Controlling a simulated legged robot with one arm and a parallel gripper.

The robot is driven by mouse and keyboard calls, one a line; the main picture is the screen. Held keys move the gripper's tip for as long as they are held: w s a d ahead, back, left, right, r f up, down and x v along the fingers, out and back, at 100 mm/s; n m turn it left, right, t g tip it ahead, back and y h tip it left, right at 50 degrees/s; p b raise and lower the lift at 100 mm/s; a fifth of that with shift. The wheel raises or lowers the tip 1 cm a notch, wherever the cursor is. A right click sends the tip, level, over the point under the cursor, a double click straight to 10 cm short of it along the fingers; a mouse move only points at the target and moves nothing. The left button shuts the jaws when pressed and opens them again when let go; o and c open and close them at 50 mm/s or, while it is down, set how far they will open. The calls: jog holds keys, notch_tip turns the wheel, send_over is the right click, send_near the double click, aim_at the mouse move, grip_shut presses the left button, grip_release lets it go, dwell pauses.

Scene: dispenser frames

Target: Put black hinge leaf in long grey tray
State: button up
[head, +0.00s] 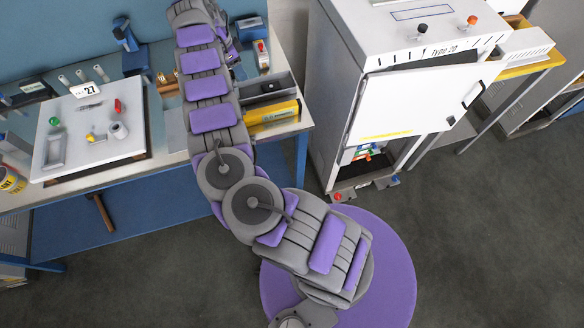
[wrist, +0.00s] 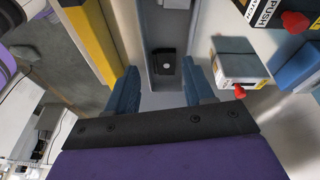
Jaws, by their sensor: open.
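The black hinge leaf (wrist: 164,64), a small dark piece with a pale round spot, lies on the floor of the long grey tray (wrist: 162,27) in the wrist view. In the head view the tray (head: 286,84) is at the right end of the bench, with a dark piece (head: 270,87) in it. My gripper (wrist: 161,72) is open, its two blue fingers apart on either side of the tray's width. Nothing is held between them. The leaf shows between the fingers and looks apart from both. In the head view my arm hides the fingers.
A yellow bar (head: 272,112) lies along the tray's near side and shows in the wrist view (wrist: 90,40). A grey box with a red knob (wrist: 240,62) stands right of the tray there. A white cabinet (head: 410,100) stands right of the bench; a white board (head: 85,145) lies left.

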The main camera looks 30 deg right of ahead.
jog(key=s+a+r+n+y, duration=0.45)
jog(key=a+r+n, duration=0.35)
jog(key=a, duration=0.4)
jog(key=s+a+r+n, duration=0.3)
jog(key=s+r, duration=0.3)
jog(key=s, duration=0.1)
jog(key=s+a+r+n, duration=0.3)
jog(key=s+r, duration=0.3)
jog(key=s+d+n, duration=0.2)
jog(key=s+d, duration=0.1)
jog(key=s, duration=1.4)
jog(key=s+d+f+n+h, duration=0.1)
jog(key=s+d+n, duration=0.2)
jog(key=s, duration=1.3)
jog(key=shift+s+n, duration=0.3)
jog(key=shift+s, duration=0.1)
jog(key=shift+f+h, duration=0.15)
jog(key=shift+h, duration=0.1)
notch_tip(320, 180, down, 5)
jog(key=b, duration=0.5)
jog(key=shift+f, duration=0.15)
